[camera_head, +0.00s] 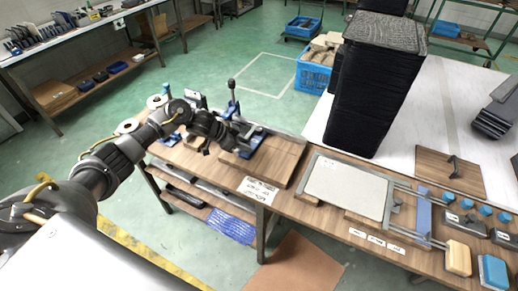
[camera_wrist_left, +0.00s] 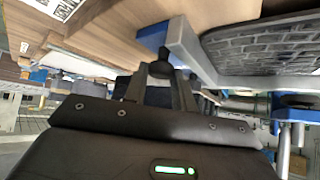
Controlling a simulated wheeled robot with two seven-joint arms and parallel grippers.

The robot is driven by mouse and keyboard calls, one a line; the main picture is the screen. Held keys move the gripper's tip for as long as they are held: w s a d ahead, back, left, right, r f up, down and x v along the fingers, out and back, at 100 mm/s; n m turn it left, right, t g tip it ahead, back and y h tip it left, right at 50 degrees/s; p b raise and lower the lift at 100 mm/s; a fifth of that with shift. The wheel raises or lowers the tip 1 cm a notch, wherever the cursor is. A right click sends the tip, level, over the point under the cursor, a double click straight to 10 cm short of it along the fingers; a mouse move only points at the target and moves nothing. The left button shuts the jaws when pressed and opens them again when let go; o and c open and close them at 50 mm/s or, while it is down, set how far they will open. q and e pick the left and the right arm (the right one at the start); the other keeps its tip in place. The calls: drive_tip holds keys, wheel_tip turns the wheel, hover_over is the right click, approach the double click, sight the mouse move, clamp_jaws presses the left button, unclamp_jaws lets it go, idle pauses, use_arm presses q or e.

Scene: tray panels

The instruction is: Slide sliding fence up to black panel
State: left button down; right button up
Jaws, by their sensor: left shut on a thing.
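My left gripper (camera_head: 236,131) reaches over the left part of the wooden bench, beside blue clamp-like parts (camera_head: 250,142). In the left wrist view my left gripper (camera_wrist_left: 163,72) is shut on a dark knob (camera_wrist_left: 158,62). A grey bar (camera_wrist_left: 188,42) with a blue block (camera_wrist_left: 152,36) lies just beyond the knob; it looks like the sliding fence, but how the knob joins it is hidden. A dark panel with a brick-like texture (camera_wrist_left: 268,45) lies right of the bar, in a pale rim. Any gap between them is unclear. My right gripper is not in view.
A tall black tray stack (camera_head: 375,85) stands on the white table. A pale panel (camera_head: 345,188) lies in a fixture with a blue bar (camera_head: 423,215) at the right. An upright black-handled lever (camera_head: 232,95) stands close behind my left gripper. Bare wood (camera_head: 275,160) lies right of it.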

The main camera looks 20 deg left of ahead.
use_arm(q)
drive_tip(key=shift+a, duration=0.35)
drive_tip(key=c, duration=1.1)
unclamp_jaws()
drive_tip(key=shift+c, duration=0.2)
drive_tip(key=b+v, duration=0.1)
drive_tip(key=v, duration=0.9)
drive_tip(key=shift+s+a+r, duration=0.2)
drive_tip(key=shift+a+r, duration=0.05)
drive_tip(key=shift+r, duration=0.05)
drive_tip(key=shift+f, duration=0.1)
